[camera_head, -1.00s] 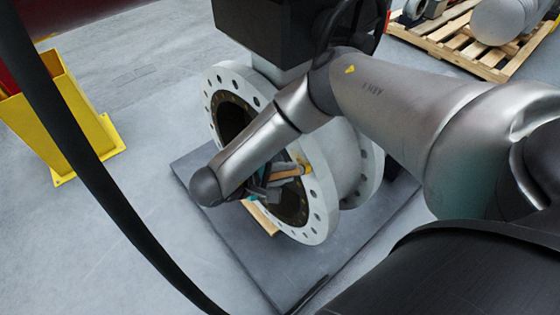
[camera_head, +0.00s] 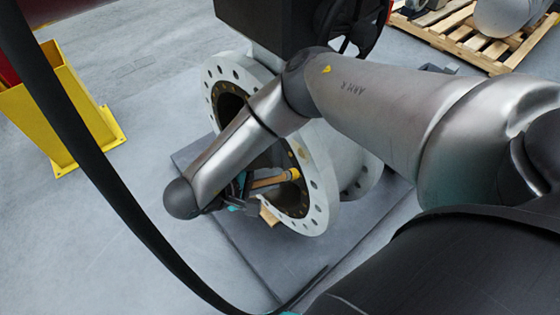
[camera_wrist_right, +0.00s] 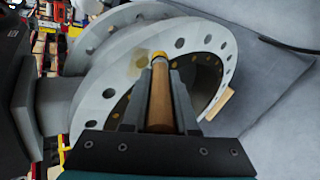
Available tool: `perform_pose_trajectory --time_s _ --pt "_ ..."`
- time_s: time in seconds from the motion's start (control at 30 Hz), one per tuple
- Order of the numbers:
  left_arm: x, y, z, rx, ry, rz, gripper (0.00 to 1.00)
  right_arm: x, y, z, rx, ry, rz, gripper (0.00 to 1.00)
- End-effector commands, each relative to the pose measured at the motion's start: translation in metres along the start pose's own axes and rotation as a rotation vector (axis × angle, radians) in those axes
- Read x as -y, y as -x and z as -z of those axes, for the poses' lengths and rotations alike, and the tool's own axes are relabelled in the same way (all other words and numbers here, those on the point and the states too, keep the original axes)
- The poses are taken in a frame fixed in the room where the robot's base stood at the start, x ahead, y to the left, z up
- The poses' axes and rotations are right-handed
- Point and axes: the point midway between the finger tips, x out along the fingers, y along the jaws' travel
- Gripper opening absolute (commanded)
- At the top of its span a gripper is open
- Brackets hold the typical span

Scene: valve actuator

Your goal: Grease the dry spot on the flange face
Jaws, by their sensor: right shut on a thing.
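The valve's light grey flange (camera_head: 322,190) faces left, with bolt holes around a dark bore. A yellowish patch (camera_head: 303,152) lies on its face; it also shows in the wrist view (camera_wrist_right: 138,64). My right gripper (camera_head: 245,187) is shut on a brush (camera_head: 268,181) with a wooden handle and yellow tip. The brush also shows in the wrist view (camera_wrist_right: 160,98), its tip pointing toward the flange. The tip appears in front of the bore edge, below the patch in the head view; I cannot tell whether it touches. My forearm hides part of the valve. My left gripper is out of view.
A wooden block (camera_head: 269,216) is by the flange's lower edge. The valve stands on a dark mat (camera_head: 275,265). A yellow post (camera_head: 75,105) stands at left and a pallet (camera_head: 470,40) at back right. A black hose (camera_head: 110,190) crosses the left side.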

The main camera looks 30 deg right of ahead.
Motion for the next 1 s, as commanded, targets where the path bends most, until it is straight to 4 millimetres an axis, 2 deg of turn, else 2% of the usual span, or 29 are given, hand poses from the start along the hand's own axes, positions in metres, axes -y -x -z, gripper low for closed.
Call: perform_pose_trajectory --time_s 0.13,0.47,0.8,1.0 --pt "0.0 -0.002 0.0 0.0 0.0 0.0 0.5 0.003 0.006 0.001 -0.001 -0.001 -0.002 0.0" --pt "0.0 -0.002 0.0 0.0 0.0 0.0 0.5 0.004 0.007 0.002 0.0 -0.001 -0.001 0.0" --pt "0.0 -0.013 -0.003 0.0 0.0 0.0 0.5 0.019 0.028 0.006 -0.003 -0.001 -0.001 0.0" --pt "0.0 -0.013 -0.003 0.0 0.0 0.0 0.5 0.019 0.031 0.006 0.001 -0.002 -0.002 0.0"
